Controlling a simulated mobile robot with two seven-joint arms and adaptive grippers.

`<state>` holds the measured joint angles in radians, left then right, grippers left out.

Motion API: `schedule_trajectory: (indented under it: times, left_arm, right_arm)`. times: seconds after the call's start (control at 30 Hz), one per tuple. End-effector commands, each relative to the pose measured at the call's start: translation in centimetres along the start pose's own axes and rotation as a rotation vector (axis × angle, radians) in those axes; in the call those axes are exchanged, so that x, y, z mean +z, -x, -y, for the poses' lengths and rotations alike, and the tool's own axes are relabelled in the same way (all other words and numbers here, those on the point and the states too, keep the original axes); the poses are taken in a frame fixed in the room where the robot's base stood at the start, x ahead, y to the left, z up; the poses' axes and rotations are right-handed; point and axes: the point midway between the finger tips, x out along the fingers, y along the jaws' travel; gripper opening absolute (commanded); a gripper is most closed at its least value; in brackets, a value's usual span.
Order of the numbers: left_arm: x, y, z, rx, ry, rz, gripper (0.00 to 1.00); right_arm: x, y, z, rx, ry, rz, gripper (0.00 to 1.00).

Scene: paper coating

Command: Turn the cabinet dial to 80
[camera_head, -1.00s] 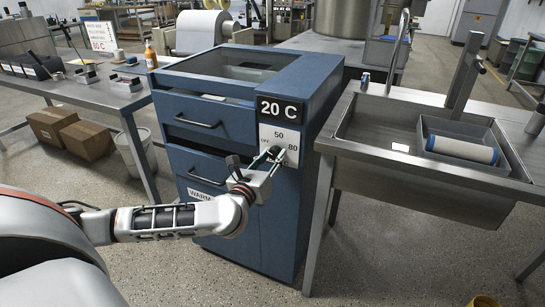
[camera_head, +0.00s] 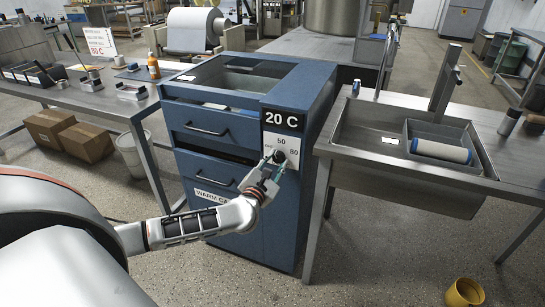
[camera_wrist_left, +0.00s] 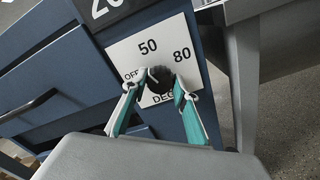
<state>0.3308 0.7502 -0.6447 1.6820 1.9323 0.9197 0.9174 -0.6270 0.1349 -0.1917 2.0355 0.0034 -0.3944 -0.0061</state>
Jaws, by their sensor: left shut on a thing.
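The blue cabinet (camera_head: 235,190) stands in the middle of the head view, with a display (camera_head: 283,120) that reads 20 C. Below it is a white dial plate (camera_head: 293,142) marked OFF, 50 and 80. The black dial knob (camera_head: 279,157) is on this plate; it also shows in the left wrist view (camera_wrist_left: 159,79). My left gripper (camera_head: 273,163) is at the knob, with its two fingers on either side of it, shut on it. In the left wrist view the fingertips (camera_wrist_left: 153,87) touch the knob's sides. I cannot tell exactly where the knob points. My right gripper is not in view.
A steel sink table (camera_head: 330,152) stands close on the cabinet's right, with a tray and roller in its basin. A steel table (camera_head: 105,107) with tools stands at left. A yellow bucket (camera_head: 464,293) is on the floor at lower right.

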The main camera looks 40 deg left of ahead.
Motion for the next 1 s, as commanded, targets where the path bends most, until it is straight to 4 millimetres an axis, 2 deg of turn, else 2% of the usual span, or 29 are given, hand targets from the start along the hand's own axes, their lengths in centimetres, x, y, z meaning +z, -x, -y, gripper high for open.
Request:
schedule_trajectory:
  times: [0.03,0.1,0.43,0.53,1.0]
  left_arm:
    - [0.6,0.0,-0.3,0.002,-0.041,0.001,0.07]
    - [0.5,0.0,-0.3,0.002,-0.107,-0.001,0.07]
    - [0.3,0.1,-0.2,-0.002,-0.421,-0.003,0.07]
    - [0.3,0.1,-0.1,-0.002,-0.518,-0.003,0.07]
    - [0.1,0.2,0.0,-0.006,-0.965,-0.004,0.07]
  right_arm:
    - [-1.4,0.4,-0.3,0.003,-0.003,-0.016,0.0]
    - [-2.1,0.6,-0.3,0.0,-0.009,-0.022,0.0]
    - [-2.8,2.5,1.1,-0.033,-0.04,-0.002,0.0]
    - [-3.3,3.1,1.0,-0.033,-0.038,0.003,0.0]
    - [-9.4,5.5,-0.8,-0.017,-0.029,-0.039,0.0]
